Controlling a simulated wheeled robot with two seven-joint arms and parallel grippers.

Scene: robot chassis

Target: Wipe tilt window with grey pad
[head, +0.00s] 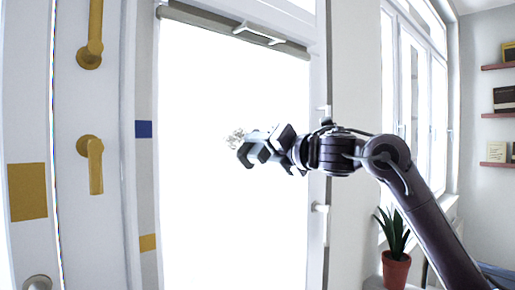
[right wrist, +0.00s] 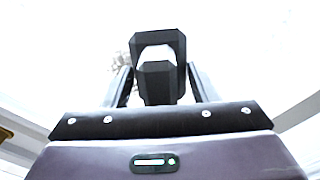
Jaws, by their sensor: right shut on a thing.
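The tilt window (head: 210,215) is a tall, bright, overexposed pane in the middle of the head view. A small grey speckled smudge (head: 235,138) shows on the pane, just left of my right gripper. My right gripper (head: 254,151) is in front of the pane, shut on the grey pad, which I cannot clearly tell apart from the dark fingers. In the right wrist view the fingers (right wrist: 158,66) stand against white glare, with the smudge (right wrist: 120,68) beside them on the left. Contact with the glass cannot be told. My left gripper is out of view.
A white door with brass handles (head: 95,165) stands on the left. A rolled blind (head: 240,32) runs along the pane's top. White fittings (head: 320,208) are on the right frame. A potted plant (head: 396,268) and shelves (head: 497,115) are at the right.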

